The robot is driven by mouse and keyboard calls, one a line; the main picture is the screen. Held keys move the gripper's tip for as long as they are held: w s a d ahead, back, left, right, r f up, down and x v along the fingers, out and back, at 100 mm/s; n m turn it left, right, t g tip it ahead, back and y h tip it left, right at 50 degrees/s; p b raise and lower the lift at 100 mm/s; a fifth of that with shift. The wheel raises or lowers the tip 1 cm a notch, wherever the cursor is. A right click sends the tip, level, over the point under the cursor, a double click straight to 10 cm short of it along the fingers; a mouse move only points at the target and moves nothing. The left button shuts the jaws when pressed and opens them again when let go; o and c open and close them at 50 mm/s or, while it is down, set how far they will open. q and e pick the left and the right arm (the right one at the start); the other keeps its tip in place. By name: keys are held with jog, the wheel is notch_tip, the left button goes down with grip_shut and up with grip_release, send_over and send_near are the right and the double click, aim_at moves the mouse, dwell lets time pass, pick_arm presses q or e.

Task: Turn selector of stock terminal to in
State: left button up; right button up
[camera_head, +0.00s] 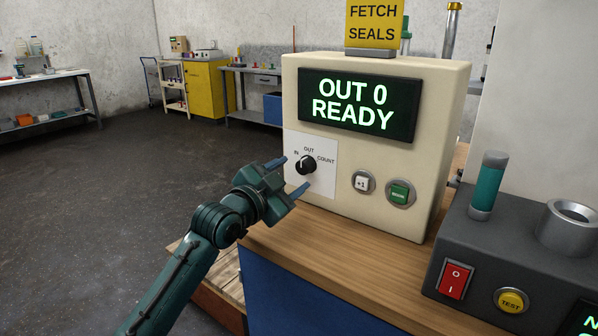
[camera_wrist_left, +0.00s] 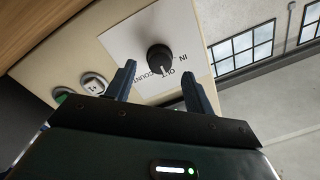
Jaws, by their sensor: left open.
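The stock terminal (camera_head: 440,130) is a cream box whose screen (camera_head: 358,105) reads "OUT 0 READY". Its selector (camera_head: 307,166) is a round black knob on a white plate marked IN, OUT and COUNT. The white pointer line appears to point at OUT. The selector also shows in the left wrist view (camera_wrist_left: 159,56), lying ahead between the fingers. My left gripper (camera_head: 297,175) is open, its blue fingers at the left and lower side of the knob in the head view. In the left wrist view my left gripper (camera_wrist_left: 158,72) is empty; contact with the knob is not visible.
A white +1 button (camera_head: 362,183) and a green button (camera_head: 400,193) sit right of the selector. A dark box with a red switch (camera_head: 453,280) and a yellow TEST button (camera_head: 511,300) stands at right. A yellow sign (camera_head: 374,22) tops the terminal. The wooden counter (camera_head: 330,250) is clear in front.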

aim_at(301, 169)
pick_arm(q)
jog(key=shift+x, duration=1.9)
jog(key=c, duration=1)
jog(key=shift+o, duration=0.2)
